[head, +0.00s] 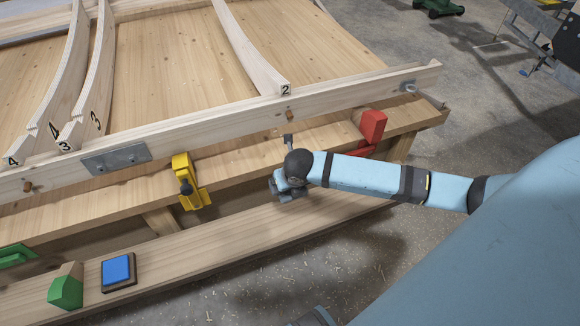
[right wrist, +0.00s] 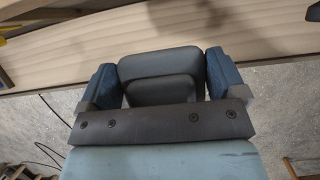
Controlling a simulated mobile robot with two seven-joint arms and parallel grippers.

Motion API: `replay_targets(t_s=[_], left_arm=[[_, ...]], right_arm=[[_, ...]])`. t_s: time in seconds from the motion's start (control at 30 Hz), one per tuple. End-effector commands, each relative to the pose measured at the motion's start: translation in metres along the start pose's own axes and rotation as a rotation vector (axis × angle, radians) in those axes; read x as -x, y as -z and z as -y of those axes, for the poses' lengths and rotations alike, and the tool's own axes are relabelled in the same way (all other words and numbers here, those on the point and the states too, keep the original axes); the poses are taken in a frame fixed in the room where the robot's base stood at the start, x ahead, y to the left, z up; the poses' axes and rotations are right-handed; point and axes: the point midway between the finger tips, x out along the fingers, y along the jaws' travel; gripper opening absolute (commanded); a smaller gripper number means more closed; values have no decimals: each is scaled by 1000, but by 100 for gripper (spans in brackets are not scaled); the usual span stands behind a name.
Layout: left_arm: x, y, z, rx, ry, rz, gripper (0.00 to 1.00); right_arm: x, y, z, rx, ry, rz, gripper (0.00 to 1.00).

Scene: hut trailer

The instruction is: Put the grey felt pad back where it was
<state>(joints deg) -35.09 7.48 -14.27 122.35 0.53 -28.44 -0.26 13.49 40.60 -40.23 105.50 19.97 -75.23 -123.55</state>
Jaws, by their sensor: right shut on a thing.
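My right gripper (head: 280,190) is low over the front plank (head: 225,235), seen from behind in the head view, where its wrist hides most of what it holds. In the right wrist view its two blue-padded fingers (right wrist: 160,78) are shut on a dark grey piece with rounded corners, which I take to be the grey felt pad (right wrist: 160,63). The pale plank lies just beyond it in that view. I cannot tell whether the pad touches the plank. My left gripper is not in view.
A blue square on a dark base (head: 118,270) and a green block (head: 65,290) sit at the plank's left. A yellow clamp (head: 187,182) and a red clamp (head: 372,125) are on the bench edge. Curved wooden ribs (head: 255,60) lie behind. The plank's middle is clear.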

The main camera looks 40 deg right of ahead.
Motion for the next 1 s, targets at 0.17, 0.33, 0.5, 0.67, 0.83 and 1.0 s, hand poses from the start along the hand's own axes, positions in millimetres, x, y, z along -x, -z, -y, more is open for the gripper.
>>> replay_targets(t_s=[0.17,0.33,0.5,0.67,0.83,1.0], left_arm=[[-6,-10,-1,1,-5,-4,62],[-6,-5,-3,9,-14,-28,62],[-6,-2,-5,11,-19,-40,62],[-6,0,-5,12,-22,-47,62],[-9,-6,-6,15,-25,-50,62],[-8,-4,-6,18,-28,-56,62]], right_arm=[[-50,23,-1,-2,0,-5,68],[-88,39,-1,-3,0,-4,68],[-108,47,-1,-2,0,-2,68],[-116,51,-1,-1,0,-2,68],[-140,61,-2,-4,0,-3,68],[-150,65,-1,-1,0,0,68]])
